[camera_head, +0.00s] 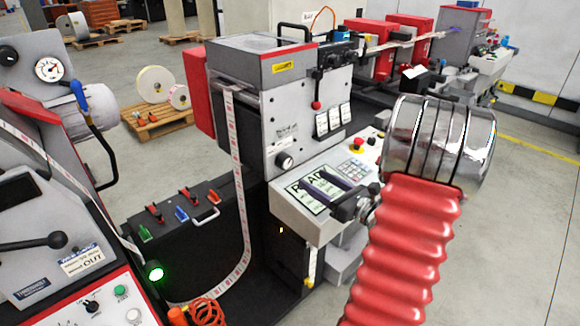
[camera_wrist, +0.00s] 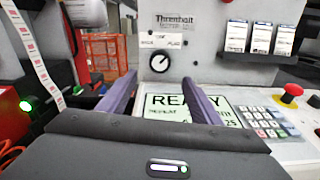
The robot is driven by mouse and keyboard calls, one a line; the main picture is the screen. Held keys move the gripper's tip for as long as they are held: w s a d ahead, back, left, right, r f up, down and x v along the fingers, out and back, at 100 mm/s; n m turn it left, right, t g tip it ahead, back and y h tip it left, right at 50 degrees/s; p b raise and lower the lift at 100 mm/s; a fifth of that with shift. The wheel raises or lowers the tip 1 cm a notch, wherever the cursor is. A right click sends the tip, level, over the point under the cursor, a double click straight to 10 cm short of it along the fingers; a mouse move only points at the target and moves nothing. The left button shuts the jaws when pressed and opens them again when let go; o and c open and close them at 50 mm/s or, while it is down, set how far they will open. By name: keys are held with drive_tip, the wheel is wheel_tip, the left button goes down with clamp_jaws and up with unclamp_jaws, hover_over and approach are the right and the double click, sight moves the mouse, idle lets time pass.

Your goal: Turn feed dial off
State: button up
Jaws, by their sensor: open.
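A round black dial with a white pointer mark sits on the grey front panel of the label machine, in the head view (camera_head: 285,161) and the wrist view (camera_wrist: 160,61). In the wrist view its mark seems to point up and right; the small lettering around it is too blurred to read. My gripper (camera_head: 321,184) is in front of the machine, over the sloping console. Its two purple-grey fingers are apart and empty, and in the wrist view the gripper (camera_wrist: 158,82) faces the dial, with the fingertips short of it and lower.
A READY screen (camera_wrist: 195,108), a keypad (camera_wrist: 262,120) and a red mushroom button (camera_wrist: 290,92) lie on the console below and right. A striped label web (camera_head: 240,190) runs down left of the panel. A lever with a red knob (camera_head: 316,104) hangs above.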

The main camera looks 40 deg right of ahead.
sight(288, 163)
drive_tip(key=w, duration=1.1)
drive_tip(key=shift+w+a, duration=0.15)
drive_tip(key=shift+w, duration=0.15)
